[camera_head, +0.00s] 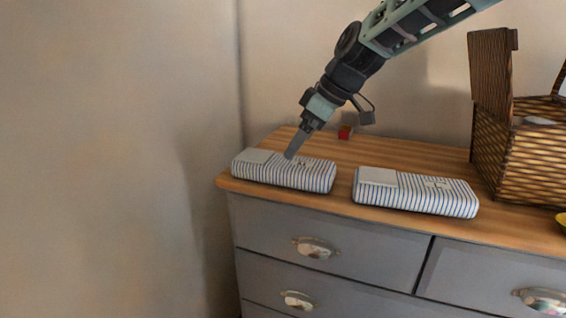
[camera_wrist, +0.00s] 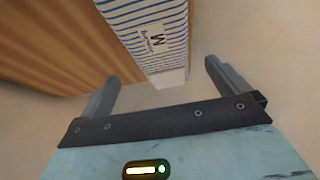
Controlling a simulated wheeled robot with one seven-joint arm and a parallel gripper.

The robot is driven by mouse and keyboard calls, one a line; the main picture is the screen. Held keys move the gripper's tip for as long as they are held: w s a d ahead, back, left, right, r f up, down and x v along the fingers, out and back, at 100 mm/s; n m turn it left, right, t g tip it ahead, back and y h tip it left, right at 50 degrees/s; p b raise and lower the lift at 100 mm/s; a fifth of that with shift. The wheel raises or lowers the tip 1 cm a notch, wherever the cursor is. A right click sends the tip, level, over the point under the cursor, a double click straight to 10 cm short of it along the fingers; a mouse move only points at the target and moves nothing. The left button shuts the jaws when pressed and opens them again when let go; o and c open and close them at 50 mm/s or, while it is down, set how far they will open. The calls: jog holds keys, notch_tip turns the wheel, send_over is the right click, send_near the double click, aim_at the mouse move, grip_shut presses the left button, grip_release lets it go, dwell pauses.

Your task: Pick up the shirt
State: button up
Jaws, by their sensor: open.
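Two folded blue-and-white striped shirts lie on the dresser top. The left shirt (camera_head: 312,175) is near the dresser's left end, and the right shirt (camera_head: 420,195) lies beside it with a gap between. My gripper (camera_head: 290,155) points down at the left shirt, its fingertips at or just above the top face; contact cannot be told. In the wrist view my gripper (camera_wrist: 161,70) is open, with one finger on each side of a striped shirt's end (camera_wrist: 152,15). A white tag with a dark letter shows on that shirt. Nothing is visibly held.
The wooden dresser top (camera_head: 335,203) has grey drawers below. A wicker basket (camera_head: 535,165) with its lid up stands at the right. A small red object (camera_head: 345,132) sits at the back, behind the shirts. A wall is close on the left. A yellow item (camera_head: 561,219) shows at the right edge.

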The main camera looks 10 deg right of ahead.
aim_at(284, 161)
jog(key=x, duration=0.3)
jog(key=shift+p, duration=0.4)
jog(key=p+x, duration=0.1)
jog(key=x, duration=0.1)
jog(key=p+x, duration=0.2)
jog(key=shift+w+a, duration=0.1)
jog(key=shift+a, duration=0.25)
jog(key=shift+w+a+f, duration=0.1)
jog(key=shift+w+f, duration=0.05)
jog(key=shift+f, duration=0.3)
jog(key=c, duration=1)
